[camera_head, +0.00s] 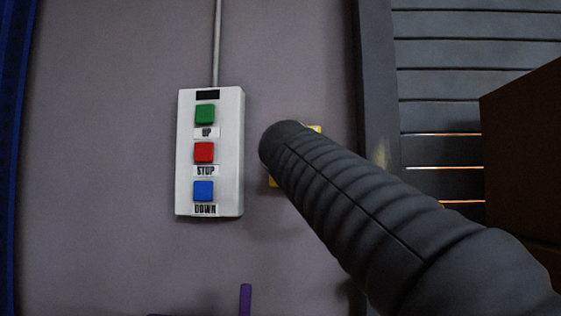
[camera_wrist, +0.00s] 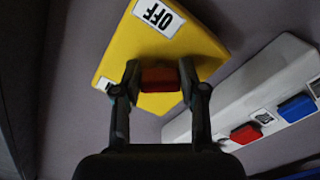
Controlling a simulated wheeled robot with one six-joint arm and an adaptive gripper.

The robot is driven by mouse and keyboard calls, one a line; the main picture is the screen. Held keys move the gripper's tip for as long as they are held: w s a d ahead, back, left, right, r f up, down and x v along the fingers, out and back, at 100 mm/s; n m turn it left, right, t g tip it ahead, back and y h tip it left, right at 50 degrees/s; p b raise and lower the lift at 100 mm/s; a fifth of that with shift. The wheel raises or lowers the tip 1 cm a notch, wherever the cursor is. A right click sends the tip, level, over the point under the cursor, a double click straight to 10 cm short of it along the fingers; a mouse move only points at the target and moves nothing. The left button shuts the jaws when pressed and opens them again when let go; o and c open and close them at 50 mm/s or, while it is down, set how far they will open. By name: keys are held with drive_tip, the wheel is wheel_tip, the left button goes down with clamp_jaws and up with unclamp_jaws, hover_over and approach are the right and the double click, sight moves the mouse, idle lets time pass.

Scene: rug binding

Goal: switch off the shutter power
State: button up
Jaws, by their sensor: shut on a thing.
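The yellow power switch box (camera_wrist: 200,45) is on the wall, with a white OFF label (camera_wrist: 159,17) near the top of the wrist view. A second label (camera_wrist: 104,85) at its left edge is mostly hidden. My gripper (camera_wrist: 160,73) is shut on the red switch knob (camera_wrist: 160,82), one finger on each side. In the head view my arm covers most of the yellow box, and only small yellow edges (camera_head: 273,182) show. The gripper fingers are hidden there.
A white control box (camera_head: 210,150) with green UP, red STOP and blue DOWN buttons hangs close left of the switch in the head view. A grey slatted shutter (camera_head: 470,85) and a brown box (camera_head: 530,150) are at the right. A purple thing (camera_head: 245,298) shows below.

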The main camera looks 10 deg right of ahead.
drive_tip(key=shift+n, duration=0.6)
drive_tip(key=o, duration=1.1)
drive_tip(key=shift+w, duration=0.15)
drive_tip(key=shift+o, duration=0.2)
drive_tip(key=v, duration=1.2)
